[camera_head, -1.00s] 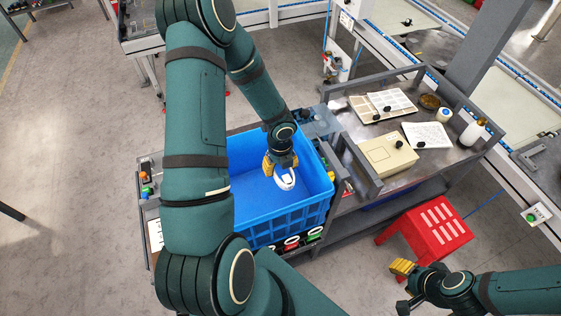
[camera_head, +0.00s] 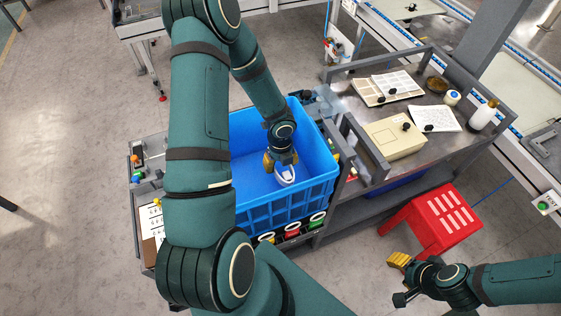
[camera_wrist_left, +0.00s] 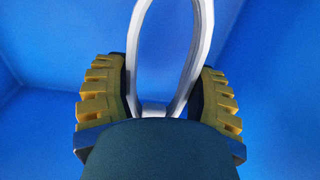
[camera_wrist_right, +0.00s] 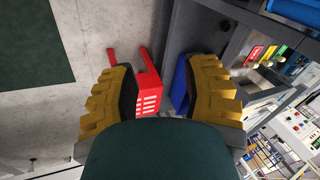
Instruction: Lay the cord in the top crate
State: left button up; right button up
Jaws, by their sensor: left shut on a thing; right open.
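The cord (camera_head: 286,176) is a white loop in the head view. It also shows in the left wrist view (camera_wrist_left: 203,45), rising between the fingers. My left gripper (camera_head: 281,160) is shut on the cord, inside the walls of the blue top crate (camera_head: 262,215). The left wrist view shows only blue crate surfaces around the left gripper (camera_wrist_left: 158,100). I cannot tell whether the cord touches the crate floor. My upper left arm hides the crate's left side. My right gripper (camera_head: 399,262) is open and empty at the lower right; it also shows in the right wrist view (camera_wrist_right: 160,95).
A red stool (camera_head: 432,222) stands near my right gripper. A grey bench (camera_head: 375,115) right of the crate holds a beige box (camera_head: 394,137), papers and a white bottle (camera_head: 484,115). Small colored bins (camera_head: 292,230) sit below the crate's front. Open floor lies at left.

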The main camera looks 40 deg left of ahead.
pick_arm(q)
notch_tip(320, 180, down, 4)
jog(key=shift+r+b, duration=0.25)
jog(key=shift+b, duration=1)
jog(key=shift+f+b, duration=1.8)
jog(key=shift+f, duration=0.35)
pick_arm(e)
notch_tip(320, 180, down, 7)
jog(key=s, duration=0.1)
jog(key=shift+s+a+r+g, duration=0.15)
jog(key=shift+s+a+g, duration=0.05)
jog(key=shift+s+g, duration=0.15)
pick_arm(q)
jog(key=o, duration=1.4)
jog(key=shift+c, duration=0.2)
jog(key=shift+r, duration=0.1)
